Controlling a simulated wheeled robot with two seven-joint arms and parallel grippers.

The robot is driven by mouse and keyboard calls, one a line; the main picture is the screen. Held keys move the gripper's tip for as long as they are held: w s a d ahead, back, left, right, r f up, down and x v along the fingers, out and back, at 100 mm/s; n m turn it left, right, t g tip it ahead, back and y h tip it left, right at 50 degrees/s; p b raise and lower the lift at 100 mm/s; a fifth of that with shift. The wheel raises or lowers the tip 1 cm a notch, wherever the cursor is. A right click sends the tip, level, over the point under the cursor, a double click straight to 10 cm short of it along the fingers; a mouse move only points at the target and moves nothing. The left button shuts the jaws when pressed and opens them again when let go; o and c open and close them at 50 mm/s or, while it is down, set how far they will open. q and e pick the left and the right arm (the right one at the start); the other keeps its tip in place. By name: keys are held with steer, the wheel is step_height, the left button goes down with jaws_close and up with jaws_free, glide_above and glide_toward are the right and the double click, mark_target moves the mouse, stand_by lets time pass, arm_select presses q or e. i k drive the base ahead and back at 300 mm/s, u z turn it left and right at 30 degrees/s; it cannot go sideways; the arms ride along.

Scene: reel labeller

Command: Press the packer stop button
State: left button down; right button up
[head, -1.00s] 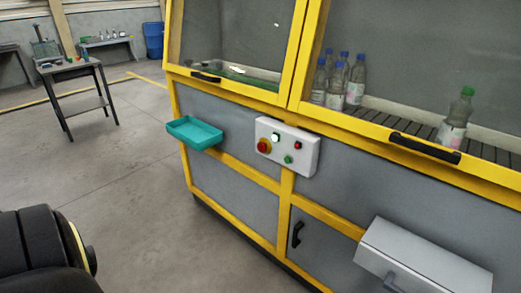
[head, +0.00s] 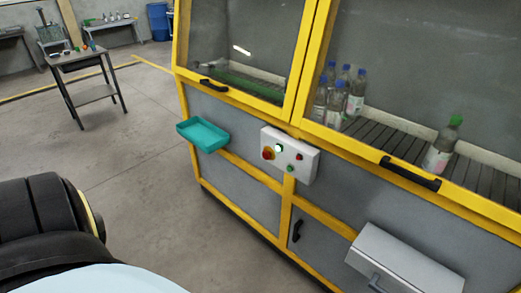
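A white control box (head: 303,158) is fixed to the front of the yellow-framed machine. On it I see a large red mushroom button on a yellow base (head: 268,153), a lit white button (head: 279,148), a small red button (head: 299,156) and a green button (head: 291,168). Any labels are too small to read. Part of my own arm shows dark at the lower left, well apart from the box. Neither of my grippers is in view.
A teal tray (head: 203,134) sticks out left of the box. Door handles (head: 410,174) and a grey box (head: 404,262) project at right. Bottles (head: 338,92) stand behind the glass. The floor (head: 140,170) left of the machine is clear; a table (head: 78,60) stands farther back.

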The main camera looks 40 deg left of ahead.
mark_target(266, 155)
steer(key=k, duration=1.35)
steer(key=u, duration=0.75)
steer(key=i, duration=1.85)
steer(key=z, duration=0.6)
